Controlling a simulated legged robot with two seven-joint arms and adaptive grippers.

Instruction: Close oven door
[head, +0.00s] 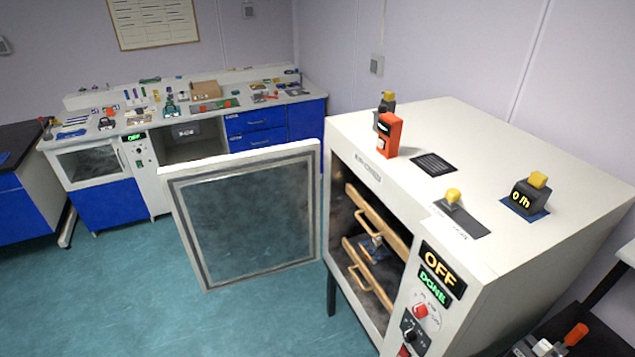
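The oven (570,150) is a large white cabinet at the right of the head view. Its door (243,215), a white frame around a dark glass pane, stands wide open. It is swung out to the left, and its right edge meets the oven's front left edge. The oven's opening shows wooden-coloured racks with handles (365,275) and a small item between them. The oven's front panel (440,270) has a display reading OFF and a green one reading DONE, with knobs below. Neither of my grippers is in view.
On the oven's top stand an orange device (389,136) and a dark block with a yellow top (530,195). A cluttered bench with blue drawers (262,130) runs along the back wall. Teal floor (120,290) is clear at the front left. Tools (560,343) lie at the bottom right.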

